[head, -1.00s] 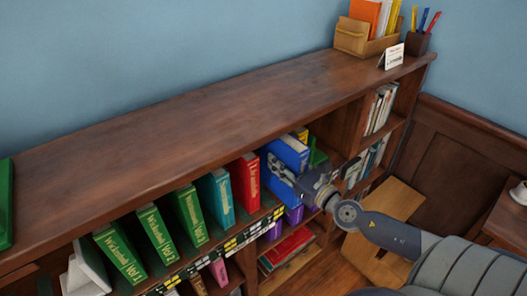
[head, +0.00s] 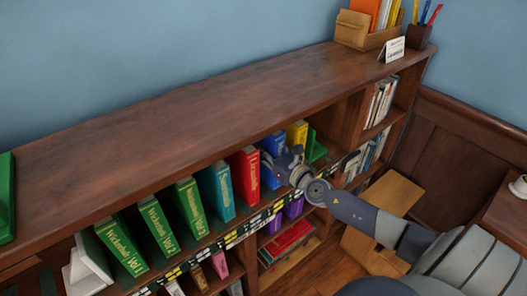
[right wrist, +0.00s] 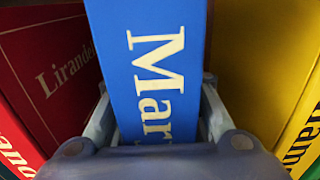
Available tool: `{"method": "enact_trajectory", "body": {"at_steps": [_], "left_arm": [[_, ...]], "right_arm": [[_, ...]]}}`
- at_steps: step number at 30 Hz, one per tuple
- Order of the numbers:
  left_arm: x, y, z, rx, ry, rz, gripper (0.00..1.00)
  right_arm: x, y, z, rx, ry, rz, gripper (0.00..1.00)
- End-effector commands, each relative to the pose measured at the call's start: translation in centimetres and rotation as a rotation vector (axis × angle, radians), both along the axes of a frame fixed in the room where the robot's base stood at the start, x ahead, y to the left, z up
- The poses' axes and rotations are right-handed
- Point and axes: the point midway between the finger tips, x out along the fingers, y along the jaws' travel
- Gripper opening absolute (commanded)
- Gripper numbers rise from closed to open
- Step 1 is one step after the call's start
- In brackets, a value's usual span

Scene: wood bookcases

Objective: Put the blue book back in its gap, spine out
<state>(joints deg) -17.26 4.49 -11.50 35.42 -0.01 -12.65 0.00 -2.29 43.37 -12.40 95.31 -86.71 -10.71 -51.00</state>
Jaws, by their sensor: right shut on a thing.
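The blue book (head: 271,145) stands in the upper shelf row between a red book (head: 245,174) and a yellow book (head: 297,134). My right gripper (head: 284,166) is shut on it. In the right wrist view the blue book (right wrist: 152,70) is between my fingers (right wrist: 155,130), its spine with white letters facing me. The red book (right wrist: 45,80) is on its left and the yellow book (right wrist: 265,70) on its right, with dark space beside the blue book. How deep it sits is partly hidden by my gripper. My left gripper is not in view.
Teal (head: 217,192) and several green books (head: 190,206) stand further left on the shelf (head: 205,240). A green book (head: 316,148) is right of the yellow one. The bookcase top (head: 190,105) is mostly clear. A wooden stool (head: 385,205) stands on the floor at right.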

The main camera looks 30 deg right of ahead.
Motion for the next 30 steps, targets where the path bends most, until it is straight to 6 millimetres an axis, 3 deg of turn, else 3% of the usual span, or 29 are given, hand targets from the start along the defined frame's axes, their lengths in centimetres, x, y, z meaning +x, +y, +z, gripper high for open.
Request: {"method": "enact_trajectory", "body": {"at_steps": [2,16,17,19,30], "left_arm": [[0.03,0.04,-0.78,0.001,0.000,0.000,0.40],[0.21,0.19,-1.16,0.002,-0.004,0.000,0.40],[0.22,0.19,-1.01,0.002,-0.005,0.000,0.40],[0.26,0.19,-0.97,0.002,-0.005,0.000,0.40],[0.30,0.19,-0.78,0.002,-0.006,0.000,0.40]], "right_arm": [[0.13,-0.12,-0.49,-0.002,-0.010,-0.003,0.00],[0.10,-0.11,-0.97,0.000,-0.010,-0.002,0.00],[0.01,-0.05,-1.20,-0.001,-0.003,0.000,0.38],[0.00,-0.04,-1.18,0.000,-0.002,0.000,0.51],[0.00,-0.04,-0.99,0.000,-0.002,0.000,0.51]]}}
